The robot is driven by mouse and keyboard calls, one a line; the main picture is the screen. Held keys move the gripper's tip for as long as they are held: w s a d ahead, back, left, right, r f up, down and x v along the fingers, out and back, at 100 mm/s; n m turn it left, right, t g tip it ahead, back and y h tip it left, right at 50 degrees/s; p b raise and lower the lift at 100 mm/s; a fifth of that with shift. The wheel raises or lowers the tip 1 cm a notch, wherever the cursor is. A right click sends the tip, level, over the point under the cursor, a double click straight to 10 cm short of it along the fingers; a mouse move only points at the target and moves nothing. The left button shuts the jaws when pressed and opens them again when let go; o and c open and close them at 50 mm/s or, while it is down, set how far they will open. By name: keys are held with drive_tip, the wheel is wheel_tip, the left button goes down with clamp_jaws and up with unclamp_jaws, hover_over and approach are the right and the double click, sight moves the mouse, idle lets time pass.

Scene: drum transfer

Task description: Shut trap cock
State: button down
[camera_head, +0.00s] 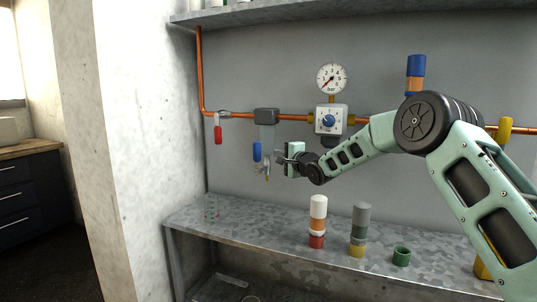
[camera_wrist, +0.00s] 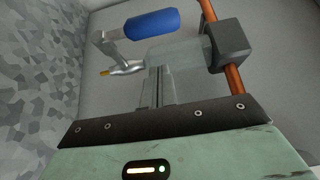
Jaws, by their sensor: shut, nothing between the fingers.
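The trap cock (camera_head: 266,170) is a small metal cock with a brass tip at the bottom of the trap's clear bowl (camera_head: 267,136). Its blue handle (camera_head: 257,152) stands upright beside the bowl, on the left. In the wrist view the blue handle (camera_wrist: 151,24) lies along the bowl (camera_wrist: 180,53), joined by a metal lever to the cock body (camera_wrist: 125,68). My gripper (camera_head: 280,160) is shut and empty, just right of the cock. Its closed fingers (camera_wrist: 157,84) point at the bowl's lower end; whether they touch it I cannot tell.
A copper pipe (camera_head: 245,115) runs along the wall through the trap's grey head (camera_head: 266,116). A red handle (camera_head: 217,135) hangs at left. A regulator (camera_head: 331,119) and gauge (camera_head: 331,78) are above my forearm. Coloured stacks (camera_head: 318,215) stand on the metal bench (camera_head: 270,225).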

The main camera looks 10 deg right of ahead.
sight(257, 158)
drive_tip(key=shift+w+a, duration=0.25)
drive_tip(key=shift+a, duration=0.35)
drive_tip(key=shift+w+a, duration=0.25)
drive_tip(key=shift+a, duration=0.35)
drive_tip(key=shift+w+a, duration=0.25)
drive_tip(key=shift+a, duration=0.35)
drive_tip(key=shift+r, duration=0.1)
